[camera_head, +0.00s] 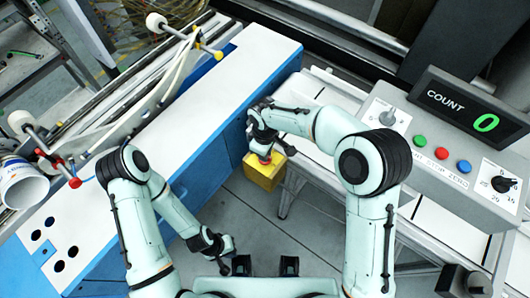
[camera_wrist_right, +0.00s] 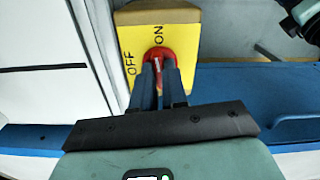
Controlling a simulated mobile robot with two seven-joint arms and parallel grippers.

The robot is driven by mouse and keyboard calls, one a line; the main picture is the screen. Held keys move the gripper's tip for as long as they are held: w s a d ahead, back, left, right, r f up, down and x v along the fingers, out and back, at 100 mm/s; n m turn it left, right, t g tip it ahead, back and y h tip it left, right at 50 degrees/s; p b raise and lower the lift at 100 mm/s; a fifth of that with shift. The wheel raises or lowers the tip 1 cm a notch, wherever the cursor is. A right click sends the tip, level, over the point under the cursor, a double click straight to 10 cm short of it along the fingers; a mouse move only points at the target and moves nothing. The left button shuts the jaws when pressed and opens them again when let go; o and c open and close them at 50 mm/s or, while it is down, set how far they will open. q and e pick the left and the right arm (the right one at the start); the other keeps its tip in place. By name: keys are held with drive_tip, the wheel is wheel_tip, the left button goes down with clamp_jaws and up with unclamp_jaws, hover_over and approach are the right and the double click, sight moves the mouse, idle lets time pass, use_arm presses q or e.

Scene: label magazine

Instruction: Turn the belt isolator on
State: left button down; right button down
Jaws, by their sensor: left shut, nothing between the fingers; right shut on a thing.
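The belt isolator is a yellow box (camera_head: 262,174) with a red rotary knob (camera_head: 265,160), low between the blue-and-white machine and the console. The wrist view shows its yellow face (camera_wrist_right: 183,31) with OFF on the left and ON at the upper middle. My right gripper (camera_head: 264,148) is shut on the red knob (camera_wrist_right: 158,53), its two dark fingers (camera_wrist_right: 160,78) either side of it. The fingers partly hide the knob, so I cannot tell its exact setting. My left gripper (camera_head: 226,248) is shut and empty, low in front of my body, away from the isolator.
The blue-and-white machine (camera_head: 235,62) stands left of the isolator. A grey console (camera_head: 440,165) on the right has a COUNT display (camera_head: 462,104) reading 0, coloured buttons and dials. A white roll (camera_head: 20,184) is at the far left. Grey floor is free below the isolator.

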drive_tip(key=shift+a+m, duration=0.1)
drive_tip(key=shift+m, duration=0.6)
drive_tip(key=c, duration=1.2)
unclamp_jaws()
drive_tip(key=shift+o, duration=0.2)
wheel_tip(320, 180, up, 14)
drive_tip(key=shift+f+p, duration=0.25)
drive_tip(key=shift+p, duration=0.2)
